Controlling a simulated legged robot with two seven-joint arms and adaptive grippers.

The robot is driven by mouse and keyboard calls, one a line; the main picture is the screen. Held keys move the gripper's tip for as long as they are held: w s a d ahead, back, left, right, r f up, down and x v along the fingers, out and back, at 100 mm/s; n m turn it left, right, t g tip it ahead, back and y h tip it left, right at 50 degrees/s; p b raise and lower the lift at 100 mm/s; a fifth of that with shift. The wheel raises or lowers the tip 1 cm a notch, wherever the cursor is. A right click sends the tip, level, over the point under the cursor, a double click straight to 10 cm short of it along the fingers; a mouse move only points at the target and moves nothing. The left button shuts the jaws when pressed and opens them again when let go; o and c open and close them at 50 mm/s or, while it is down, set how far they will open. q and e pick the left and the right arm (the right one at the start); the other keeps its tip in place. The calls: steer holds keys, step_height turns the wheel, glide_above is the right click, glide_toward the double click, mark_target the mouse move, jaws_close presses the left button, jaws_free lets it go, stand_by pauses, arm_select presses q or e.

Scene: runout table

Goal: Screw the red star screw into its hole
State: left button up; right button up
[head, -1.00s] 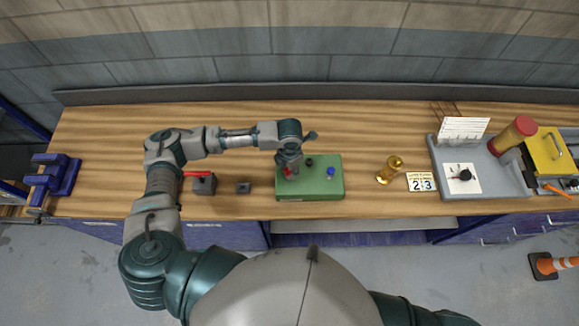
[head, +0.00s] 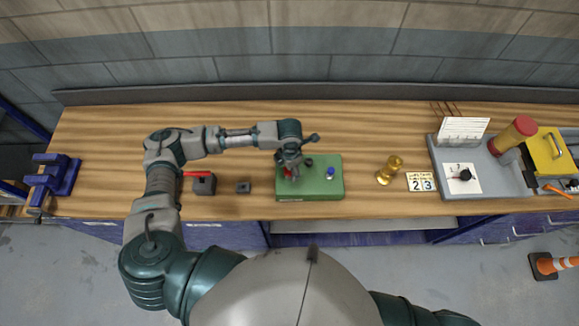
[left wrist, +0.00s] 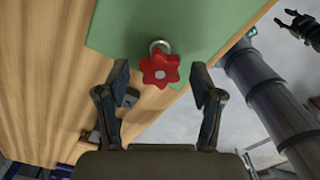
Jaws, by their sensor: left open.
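The red star screw (left wrist: 160,70) stands in the green block (left wrist: 118,30) in the left wrist view, its metal shank showing behind the star head. In the head view the green block (head: 325,185) lies on the table, and the screw (head: 288,172) is mostly hidden by my gripper. My left gripper (left wrist: 160,80) is open, with one finger on either side of the red head and visible gaps between them. In the head view my left gripper (head: 289,168) is above the block's left part. I cannot tell how deep the screw sits. My right gripper is not seen in the head view.
A black knob (head: 309,162) and a blue knob (head: 330,172) are on the green block. A dark block with a red handle (head: 204,184) and a small dark block (head: 243,187) lie left. A brass piece (head: 390,170) and grey tray (head: 480,191) stand right.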

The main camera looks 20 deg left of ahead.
arm_select(q)
steer(key=n, duration=1)
steer(key=shift+n, duration=0.4)
steer(key=n, duration=0.5)
steer(key=shift+n, duration=0.3)
steer(key=n, duration=0.4)
steer(key=shift+n, duration=0.3)
jaws_close()
steer(key=m, duration=0.4)
steer(key=shift+m, duration=0.4)
steer(key=m, duration=0.3)
steer(key=shift+m, duration=0.8)
